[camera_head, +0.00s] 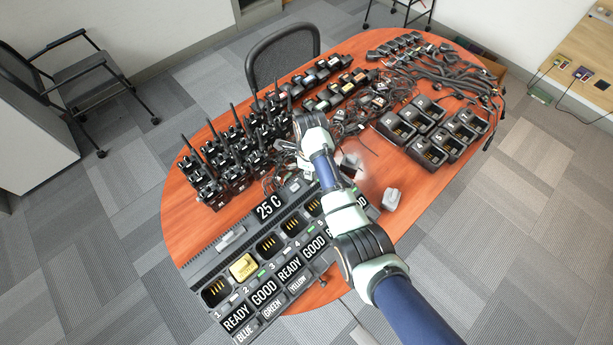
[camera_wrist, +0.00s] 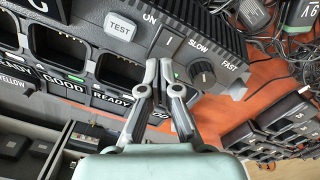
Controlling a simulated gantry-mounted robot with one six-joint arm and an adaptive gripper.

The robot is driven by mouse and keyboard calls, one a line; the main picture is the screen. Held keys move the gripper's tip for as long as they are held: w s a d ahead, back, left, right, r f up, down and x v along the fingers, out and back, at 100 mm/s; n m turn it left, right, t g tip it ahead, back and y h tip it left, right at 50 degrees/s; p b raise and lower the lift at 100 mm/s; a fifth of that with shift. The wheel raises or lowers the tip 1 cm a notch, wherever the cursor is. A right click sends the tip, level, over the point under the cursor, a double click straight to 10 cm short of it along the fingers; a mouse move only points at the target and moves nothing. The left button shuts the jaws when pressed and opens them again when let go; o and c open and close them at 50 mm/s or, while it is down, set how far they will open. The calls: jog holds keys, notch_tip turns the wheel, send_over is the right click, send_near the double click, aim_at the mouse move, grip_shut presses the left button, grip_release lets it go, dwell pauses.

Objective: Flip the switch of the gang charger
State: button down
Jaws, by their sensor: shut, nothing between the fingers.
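The gang charger (camera_head: 205,272) is a long dark unit at the near side of the table, with several bays, number labels and READY and GOOD plates. In the wrist view the charger's end panel (camera_wrist: 216,40) fills the top. Its black rocker switch (camera_wrist: 168,42) has a white line and an ON label above it. My gripper (camera_wrist: 159,66) is shut and empty, its fingertips close together at the lower edge of the switch. I cannot tell whether they touch it. In the head view my arm hides the switch and gripper.
A SLOW/FAST knob (camera_wrist: 202,73) is just right of the switch and a TEST button (camera_wrist: 120,26) is to its left. A gold battery (camera_head: 243,267) sits in one bay. Radios (camera_head: 230,155), tangled cables and small chargers (camera_head: 432,149) crowd the table beyond. A grey block (camera_head: 391,199) lies at right.

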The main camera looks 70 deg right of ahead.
jog(key=shift+f+b, duration=0.6)
jog(key=shift+f, duration=0.5)
dwell(0.3)
notch_tip(320, 180, up, 7)
jog(key=p, duration=0.7)
jog(key=shift+r+p, duration=0.1)
jog(key=shift+p, duration=0.25)
